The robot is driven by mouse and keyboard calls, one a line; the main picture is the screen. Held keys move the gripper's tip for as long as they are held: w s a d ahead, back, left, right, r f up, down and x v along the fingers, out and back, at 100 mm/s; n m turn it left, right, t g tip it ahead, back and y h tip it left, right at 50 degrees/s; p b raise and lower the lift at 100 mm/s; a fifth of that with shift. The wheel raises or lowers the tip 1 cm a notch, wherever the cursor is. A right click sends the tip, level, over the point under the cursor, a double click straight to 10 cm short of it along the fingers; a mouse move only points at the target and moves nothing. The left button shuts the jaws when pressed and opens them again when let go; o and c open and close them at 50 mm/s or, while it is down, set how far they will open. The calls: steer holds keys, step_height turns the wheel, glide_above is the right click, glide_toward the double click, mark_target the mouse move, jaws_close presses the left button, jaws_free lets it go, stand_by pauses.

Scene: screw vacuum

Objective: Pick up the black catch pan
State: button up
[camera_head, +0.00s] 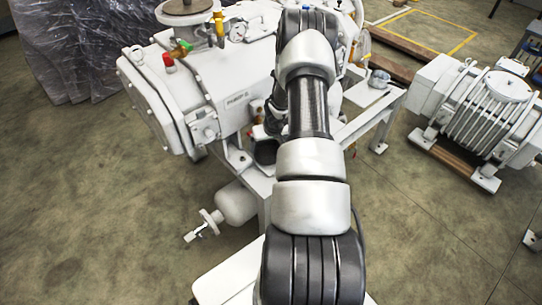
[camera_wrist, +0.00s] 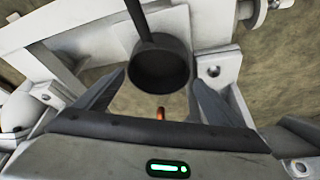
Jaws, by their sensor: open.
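The black catch pan (camera_wrist: 160,74) is a round dark cup with a long straight handle running up to the top edge of the wrist view. My gripper (camera_wrist: 158,78) is open, with one finger to the left of the pan and one to the right. The pan shows between the fingertips; I cannot tell whether either finger touches it. In the head view, a dark pan-like shape (camera_head: 265,151) shows by the white frame under the pump. My arm hides most of my gripper there.
The white pump (camera_head: 215,85) stands close around the pan, with a white frame rail (camera_wrist: 90,30) beside it. A small orange-brown part (camera_wrist: 160,114) shows below the pan in the wrist view. A white motor (camera_head: 490,105) stands at the right. Open floor (camera_head: 430,230) lies at the lower right.

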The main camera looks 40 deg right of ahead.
mark_target(266, 152)
steer(key=shift+x, duration=2.65)
steer(key=shift+s+d, duration=0.15)
steer(key=shift+s, duration=0.05)
steer(key=c, duration=0.9)
